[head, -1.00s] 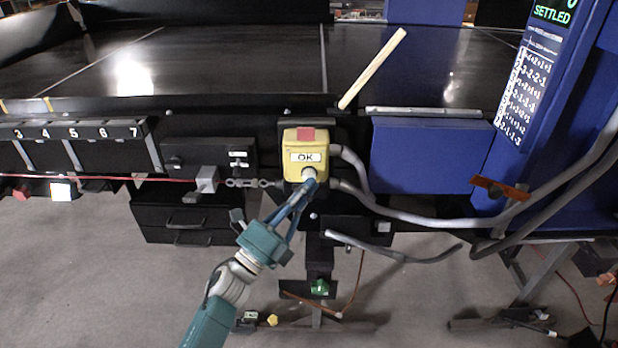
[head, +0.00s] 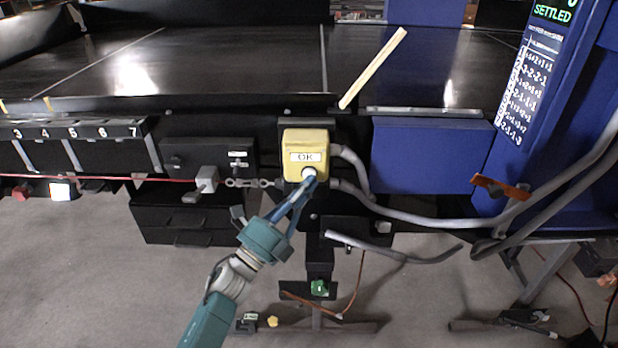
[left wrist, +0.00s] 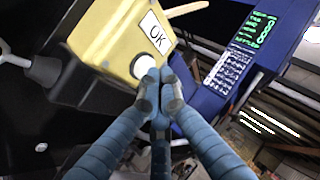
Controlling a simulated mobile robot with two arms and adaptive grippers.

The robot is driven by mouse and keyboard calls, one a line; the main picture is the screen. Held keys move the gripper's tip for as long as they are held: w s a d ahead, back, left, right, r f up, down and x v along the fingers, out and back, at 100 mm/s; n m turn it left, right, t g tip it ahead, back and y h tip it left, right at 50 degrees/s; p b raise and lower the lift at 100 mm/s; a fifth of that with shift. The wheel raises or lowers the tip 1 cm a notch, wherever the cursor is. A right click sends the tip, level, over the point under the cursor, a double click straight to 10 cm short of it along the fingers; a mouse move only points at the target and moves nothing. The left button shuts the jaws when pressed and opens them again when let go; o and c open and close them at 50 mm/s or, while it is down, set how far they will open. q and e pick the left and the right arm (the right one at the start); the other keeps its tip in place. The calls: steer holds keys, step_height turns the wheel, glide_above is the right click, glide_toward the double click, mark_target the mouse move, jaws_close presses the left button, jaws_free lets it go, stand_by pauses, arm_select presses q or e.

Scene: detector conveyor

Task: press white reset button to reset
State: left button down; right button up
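The white button (head: 309,173) sits low on the front of a yellow box (head: 305,145) labelled OK. It also shows in the left wrist view (left wrist: 147,67), partly covered by my fingertips. My left gripper (head: 308,184) reaches up from below, its fingers drawn together with the tips at the button. In the left wrist view the gripper's fingers (left wrist: 158,80) meet at the tips with nothing held between them. The tips look in contact with the lower edge of the button, but how far it is pushed in cannot be told. My right gripper is in neither view.
Grey conduits (head: 400,215) run from the box to the right. A red cord (head: 120,179) runs left from a grey switch (head: 207,180). A wooden stick (head: 373,69) lies on the dark conveyor (head: 230,60). The blue panel's screen (head: 555,12) reads SETTLED.

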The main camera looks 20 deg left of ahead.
arm_select(q)
steer(key=shift+s, duration=0.15)
steer(key=shift+s+d, duration=0.2)
steer(key=shift+s, duration=0.5)
steer(key=shift+s, duration=0.1)
steer(key=shift+s+d+p, duration=0.2)
steer(key=shift+s+d, duration=0.05)
steer(key=shift+s, duration=0.5)
steer(key=shift+s+d+p, duration=0.2)
steer(key=shift+s+p, duration=0.05)
steer(key=shift+s, duration=0.55)
steer(key=shift+s+d+p, duration=0.2)
steer(key=shift+s+d, duration=0.05)
steer(key=shift+s, duration=0.5)
